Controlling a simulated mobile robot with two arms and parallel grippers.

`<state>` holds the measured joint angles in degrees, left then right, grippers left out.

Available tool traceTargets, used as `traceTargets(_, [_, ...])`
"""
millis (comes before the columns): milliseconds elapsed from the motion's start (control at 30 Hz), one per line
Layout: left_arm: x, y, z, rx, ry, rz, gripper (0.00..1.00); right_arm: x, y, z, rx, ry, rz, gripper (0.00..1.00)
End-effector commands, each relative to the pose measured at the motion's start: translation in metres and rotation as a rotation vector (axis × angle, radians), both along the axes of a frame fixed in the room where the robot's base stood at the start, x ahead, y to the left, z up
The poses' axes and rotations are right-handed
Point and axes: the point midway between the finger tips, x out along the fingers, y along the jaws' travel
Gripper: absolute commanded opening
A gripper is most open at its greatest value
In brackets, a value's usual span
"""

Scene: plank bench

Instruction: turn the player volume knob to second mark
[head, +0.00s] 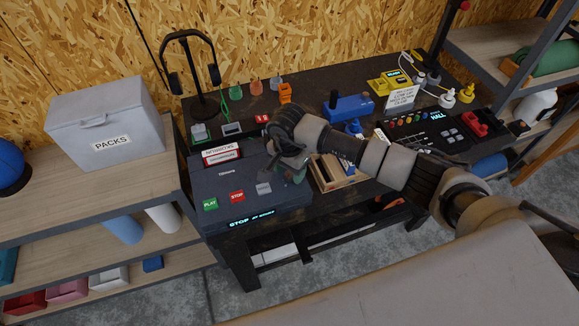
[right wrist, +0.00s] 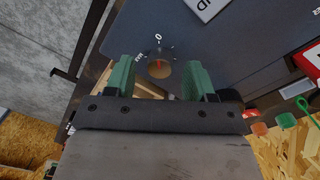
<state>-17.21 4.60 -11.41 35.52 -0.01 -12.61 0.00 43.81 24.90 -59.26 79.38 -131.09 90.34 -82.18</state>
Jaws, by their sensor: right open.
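The player (head: 235,178) is a dark blue-grey box at the left of the dark bench, with green PLAY (head: 210,204) and red STOP (head: 236,196) buttons and a lit strip reading STOP. My right gripper (head: 294,173) hides the knob in the head view. My left gripper is not in view.
A headphone stand (head: 196,85) stands behind the player. A wooden box (head: 330,180) sits right of it, near my right arm. A blue device (head: 348,107) and a HALL mixer panel (head: 430,130) stand farther right. A grey PACKS box (head: 105,125) is on the left shelf.

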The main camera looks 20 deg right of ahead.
Motion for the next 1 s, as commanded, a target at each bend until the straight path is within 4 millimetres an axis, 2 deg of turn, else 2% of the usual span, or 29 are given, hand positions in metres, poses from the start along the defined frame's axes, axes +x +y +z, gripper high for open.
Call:
traceTargets(167, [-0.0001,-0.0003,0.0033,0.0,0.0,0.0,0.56,-0.0006,0.0003,-0.0091,0.001,0.001,0.001,0.54])
traceTargets(400, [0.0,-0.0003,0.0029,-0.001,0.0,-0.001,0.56,-0.0004,0.0002,-0.01,0.001,-0.001,0.001,0.54])
traceTargets(733, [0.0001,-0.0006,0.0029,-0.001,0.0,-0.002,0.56,-0.0003,0.0,-0.0095,0.001,-0.001,0.0,0.05])
traceTargets(1000, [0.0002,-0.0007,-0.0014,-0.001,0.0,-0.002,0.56,0.0003,-0.0003,-0.0102,0.001,-0.003,-0.028,0.05])
